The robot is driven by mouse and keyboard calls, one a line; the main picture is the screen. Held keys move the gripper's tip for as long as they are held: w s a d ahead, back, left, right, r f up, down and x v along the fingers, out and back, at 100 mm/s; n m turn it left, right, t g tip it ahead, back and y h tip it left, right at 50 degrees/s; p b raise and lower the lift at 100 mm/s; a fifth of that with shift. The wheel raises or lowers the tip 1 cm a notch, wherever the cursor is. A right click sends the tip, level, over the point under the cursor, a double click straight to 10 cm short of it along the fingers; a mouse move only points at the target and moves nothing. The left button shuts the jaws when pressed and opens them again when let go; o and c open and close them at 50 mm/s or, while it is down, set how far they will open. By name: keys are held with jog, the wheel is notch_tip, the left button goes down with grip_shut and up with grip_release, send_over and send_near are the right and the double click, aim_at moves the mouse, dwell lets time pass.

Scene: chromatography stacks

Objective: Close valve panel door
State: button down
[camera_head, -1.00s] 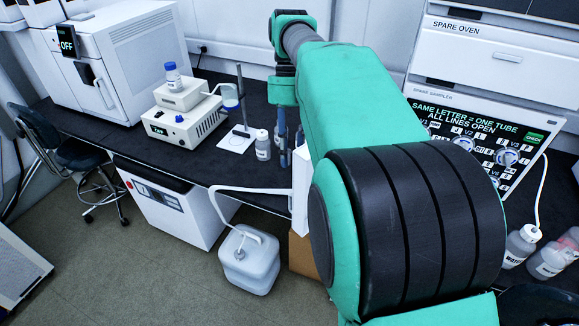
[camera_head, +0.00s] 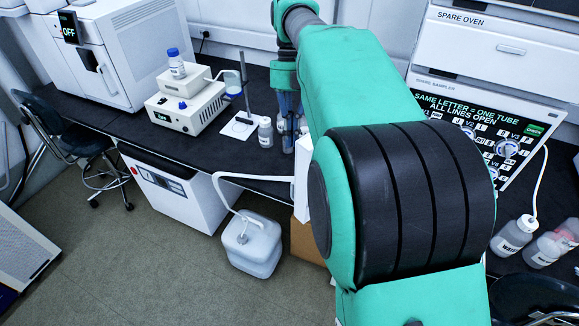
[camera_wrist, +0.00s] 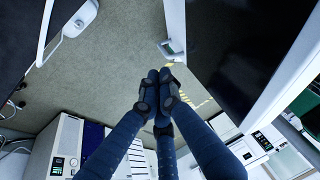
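My gripper (camera_wrist: 165,78) has blue fingers with dark joints, and its fingertips are drawn together with nothing seen between them. In the head view my gripper (camera_head: 287,128) hangs down over the bench edge, partly hidden by my arm. The valve panel (camera_head: 508,150), marked "SAME LETTER = ONE TUBE ALL LINES OPEN", stands at the right, partly covered by my arm. In the wrist view a white handle (camera_wrist: 170,48) sits on a white-edged dark panel (camera_wrist: 230,45) beyond the fingertips. I cannot tell whether this is the valve panel door. The fingertips look apart from the handle.
A white jug (camera_head: 250,245) with a tube stands on the floor below the bench. Bottles (camera_head: 513,238) stand at the right. A stirrer unit (camera_head: 187,105) and a small bottle (camera_head: 265,132) are on the black bench (camera_head: 110,118). A stool (camera_head: 75,140) is at the left. Floor is open in front.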

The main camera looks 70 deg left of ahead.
jog(key=a+m+p, duration=0.1)
jog(key=m+p, duration=0.5)
jog(key=m, duration=0.4)
jog(key=a+f+m+y+p, duration=0.1)
jog(key=m+p, duration=0.5)
jog(key=m, duration=0.4)
jog(key=a+m+t+p, duration=0.1)
jog(key=m+p, duration=0.5)
jog(key=m, duration=0.4)
jog(key=shift+s+a+f+m+p, duration=0.1)
jog(key=shift+a+f+m+p, duration=0.15)
jog(key=shift+a+m+p, duration=0.15)
jog(key=shift+f, duration=0.15)
